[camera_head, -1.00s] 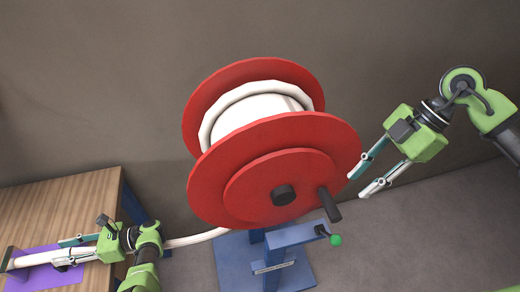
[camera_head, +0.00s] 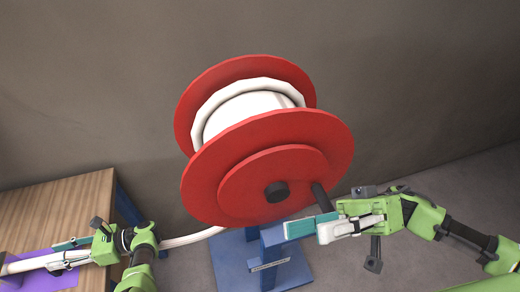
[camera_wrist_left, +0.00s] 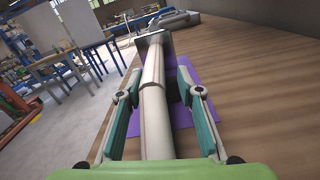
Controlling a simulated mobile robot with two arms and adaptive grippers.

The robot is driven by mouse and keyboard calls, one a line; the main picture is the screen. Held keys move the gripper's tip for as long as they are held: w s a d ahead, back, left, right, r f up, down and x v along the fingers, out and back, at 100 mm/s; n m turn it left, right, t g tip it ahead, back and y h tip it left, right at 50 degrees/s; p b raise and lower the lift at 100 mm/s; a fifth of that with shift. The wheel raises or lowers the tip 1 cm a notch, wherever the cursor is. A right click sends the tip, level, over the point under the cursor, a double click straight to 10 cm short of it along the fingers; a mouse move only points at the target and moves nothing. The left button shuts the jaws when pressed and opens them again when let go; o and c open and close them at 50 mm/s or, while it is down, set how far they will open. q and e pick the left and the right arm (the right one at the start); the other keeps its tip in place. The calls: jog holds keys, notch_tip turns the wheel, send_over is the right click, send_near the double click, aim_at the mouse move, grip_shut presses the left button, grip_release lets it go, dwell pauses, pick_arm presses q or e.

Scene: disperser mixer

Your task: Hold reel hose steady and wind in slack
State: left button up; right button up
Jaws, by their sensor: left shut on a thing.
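The red reel (camera_head: 225,185) stands upright with white hose (camera_head: 245,108) wound on its drum. A dark crank handle (camera_head: 319,193) sticks out of its front disc at the lower right. My left gripper (camera_head: 68,257) is shut on the white hose at the table; the hose also runs between its fingers in the left wrist view (camera_wrist_left: 155,105). My right gripper (camera_head: 318,228) lies just below the crank handle in the head view, its fingers overlapping there. I cannot tell its opening or whether it touches the handle.
A blue stand (camera_head: 228,265) carries the reel. The wooden table (camera_head: 62,205) at the left has a purple mat (camera_head: 75,281) under the hose. The hose length (camera_head: 195,237) spans the gap from table to reel. Grey floor (camera_head: 450,190) is clear at the right.

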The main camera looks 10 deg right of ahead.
aim_at(320, 196)
jog(key=w+d+f+m+t+h, duration=0.2)
jog(key=w+d+m+t+h, duration=0.15)
jog(key=m+t, duration=1.15)
jog(key=w+d+f+m+t+h, duration=0.2)
jog(key=w+d+m+t+h, duration=0.15)
jog(key=m+t, duration=1.05)
jog(key=s+d+f+m+g+h, duration=0.1)
jog(key=d+f+m+g+h, duration=0.1)
jog(key=f+m+h, duration=0.5)
jog(key=s+d+f+m+g+h, duration=0.1)
jog(key=d+f+m+g+h, duration=0.1)
jog(key=f+m+h, duration=0.55)
jog(key=w, duration=0.4)
jog(key=w+a+f+m+y, duration=0.1)
jog(key=w, duration=0.3)
jog(key=w+f+m+y, duration=0.1)
jog(key=w, duration=0.3)
jog(key=shift+a, duration=0.25)
jog(key=shift+c, duration=0.4)
